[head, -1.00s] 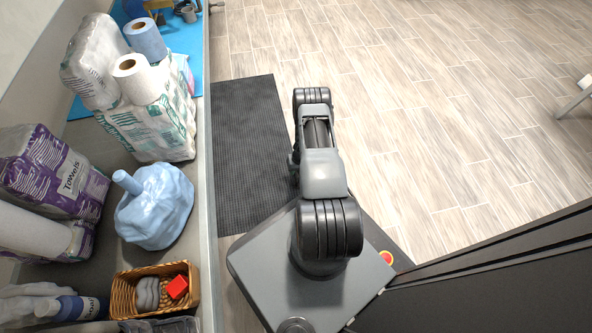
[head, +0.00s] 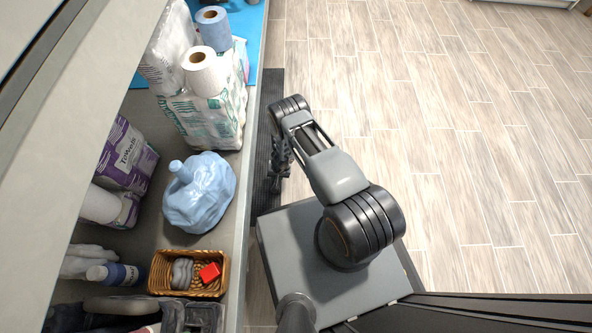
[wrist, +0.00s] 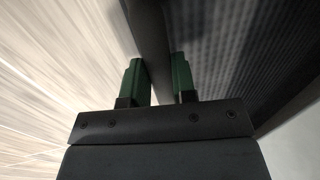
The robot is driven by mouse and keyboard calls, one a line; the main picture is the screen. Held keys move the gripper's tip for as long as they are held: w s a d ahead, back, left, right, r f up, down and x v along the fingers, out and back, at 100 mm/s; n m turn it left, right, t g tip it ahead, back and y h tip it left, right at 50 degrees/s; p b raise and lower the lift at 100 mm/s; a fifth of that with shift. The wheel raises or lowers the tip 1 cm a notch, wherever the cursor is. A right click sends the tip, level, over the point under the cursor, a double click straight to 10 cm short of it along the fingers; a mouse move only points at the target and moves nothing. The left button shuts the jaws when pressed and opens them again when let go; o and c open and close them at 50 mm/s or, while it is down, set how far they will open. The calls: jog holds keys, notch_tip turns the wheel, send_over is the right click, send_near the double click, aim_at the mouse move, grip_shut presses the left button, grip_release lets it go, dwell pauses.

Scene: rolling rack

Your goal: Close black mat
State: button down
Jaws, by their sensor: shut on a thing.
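The black mat (head: 265,110) shows in the head view as a narrow dark strip on the floor beside the shelf, partly hidden by the shelf edge and my arm. In the wrist view its ribbed dark surface (wrist: 225,45) fills the right side. My gripper (wrist: 160,78) has green fingers either side of a dark smooth edge strip that borders the ribbed surface, and is shut on it. In the head view my gripper (head: 277,165) is small and dark, close by the shelf edge; its grip cannot be made out there.
The grey shelf rack on the left holds wrapped paper rolls (head: 205,118), a blue bag (head: 198,192), a purple towel pack (head: 125,158) and a wicker basket (head: 160,272) with a red block. The wood-look floor (head: 440,140) to the right is clear.

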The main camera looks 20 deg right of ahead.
aim_at(271, 181)
jog(key=a, duration=0.1)
jog(key=w+a, duration=0.1)
jog(key=a, duration=0.1)
jog(key=shift+w+a, duration=0.15)
jog(key=shift+a, duration=0.1)
jog(key=c, duration=0.9)
grip_release()
jog(key=shift+d, duration=0.1)
jog(key=shift+c, duration=0.2)
notch_tip(271, 181, up, 14)
jog(key=d+p, duration=0.2)
jog(key=p, duration=0.6)
jog(key=shift+s+d+f, duration=0.2)
jog(key=shift+s+d, duration=0.15)
jog(key=shift+s, duration=0.1)
